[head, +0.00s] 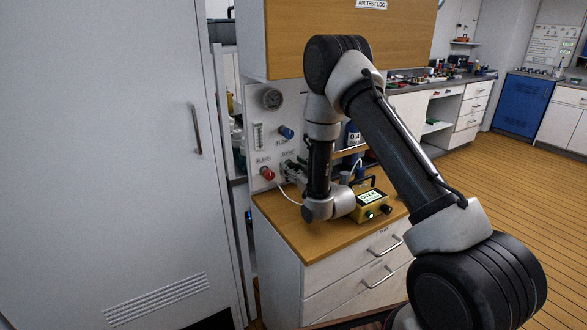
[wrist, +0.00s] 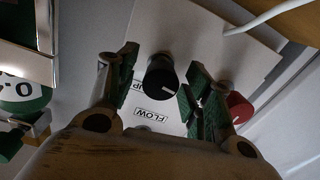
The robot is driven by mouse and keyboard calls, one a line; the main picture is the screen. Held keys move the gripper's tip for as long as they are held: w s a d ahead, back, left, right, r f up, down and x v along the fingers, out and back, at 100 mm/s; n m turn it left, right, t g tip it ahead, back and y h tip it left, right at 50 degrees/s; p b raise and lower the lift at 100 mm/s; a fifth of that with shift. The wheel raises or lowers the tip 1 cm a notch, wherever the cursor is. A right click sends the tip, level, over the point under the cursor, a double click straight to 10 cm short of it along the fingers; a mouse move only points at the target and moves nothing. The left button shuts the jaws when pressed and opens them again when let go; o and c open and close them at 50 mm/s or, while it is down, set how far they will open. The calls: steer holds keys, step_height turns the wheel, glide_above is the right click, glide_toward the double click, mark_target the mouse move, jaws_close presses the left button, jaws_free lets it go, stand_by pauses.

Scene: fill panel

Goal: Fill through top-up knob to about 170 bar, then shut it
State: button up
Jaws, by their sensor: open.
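The black top-up knob (wrist: 161,76), with a white pointer line, stands between the open fingers of my gripper (wrist: 162,60) in the wrist view. A gap shows on both sides, so the fingers look apart from it. Its label is partly hidden, with "UP" showing. In the head view my gripper (head: 297,164) is at the white panel (head: 297,104), and I cannot make out the knob behind it. The round gauge (head: 272,98) is at the panel's upper left; its needle is too small to read.
A red knob (head: 267,173) is left of my gripper and also close beside a finger in the wrist view (wrist: 239,107). A blue knob (head: 286,132) is above. A yellow instrument (head: 371,205) stands on the wooden counter (head: 300,232), and a white hose (head: 287,195) runs near the panel.

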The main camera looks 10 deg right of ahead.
mark_target(295, 169)
steer(key=v, duration=1.2)
steer(key=shift+w, duration=0.1)
steer(key=w+m, duration=0.1)
steer(key=w+a+m, duration=0.1)
steer(key=m, duration=0.1)
steer(key=w+a+m, duration=0.1)
steer(key=w, duration=0.1)
steer(key=shift+m+h, duration=0.3)
steer(key=shift+w+d+f+m, duration=0.1)
steer(key=shift+m, duration=0.5)
steer(key=shift+w+m, duration=0.25)
steer(key=shift+m, duration=0.05)
steer(key=x, duration=0.7)
steer(key=shift+w, duration=0.1)
